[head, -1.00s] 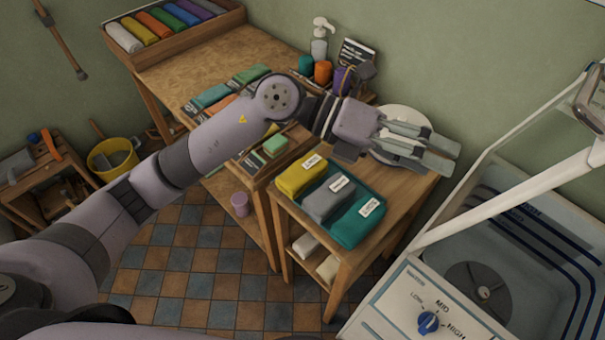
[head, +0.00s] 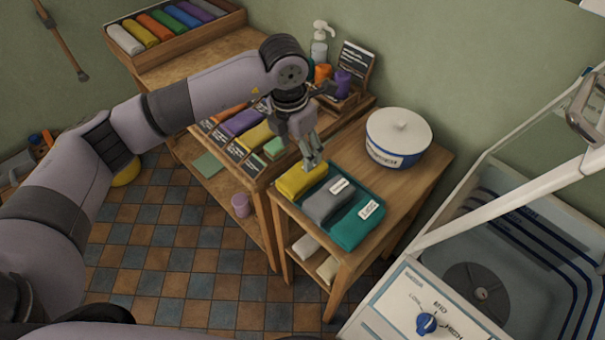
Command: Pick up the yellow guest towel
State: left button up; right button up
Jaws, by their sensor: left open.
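The yellow guest towel (head: 297,181) lies folded at the left end of a row on the small wooden table, beside a grey towel (head: 325,204) and a teal towel (head: 358,222). My left gripper (head: 312,161) points down over the far right part of the yellow towel, its fingers hiding the towel's label. Its jaws are open, and I cannot tell whether the fingertips touch the cloth. Another yellow folded towel (head: 256,137) lies on the longer bench to the left. My right gripper does not show.
A white lidded pot (head: 398,138) stands at the back of the small table (head: 428,165). A soap bottle (head: 320,45) and dark sign (head: 356,58) stand behind my gripper. A white washer (head: 480,265) is at the right. Rolled towels fill a tray (head: 165,50) at upper left.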

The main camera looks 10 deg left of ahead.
aim_at(302, 173)
pick_arm(q)
jog(key=f, duration=0.5)
jog(key=shift+w+d+p, duration=0.2)
jog(key=shift+p, duration=0.15)
jog(key=f, duration=0.2)
jog(key=f+p, duration=0.1)
jog(key=f, duration=0.1)
jog(key=shift+d+f+p, duration=0.2)
jog(key=shift+f+p, duration=0.1)
jog(key=shift+f, duration=0.1)
jog(key=shift+w+f, duration=0.1)
jog(key=shift+f, duration=0.25)
jog(key=shift+c, duration=0.2)
jog(key=c, duration=0.9)
jog(key=shift+r, duration=0.1)
notch_tip(302, 173, up, 20)
jog(key=b, duration=0.3)
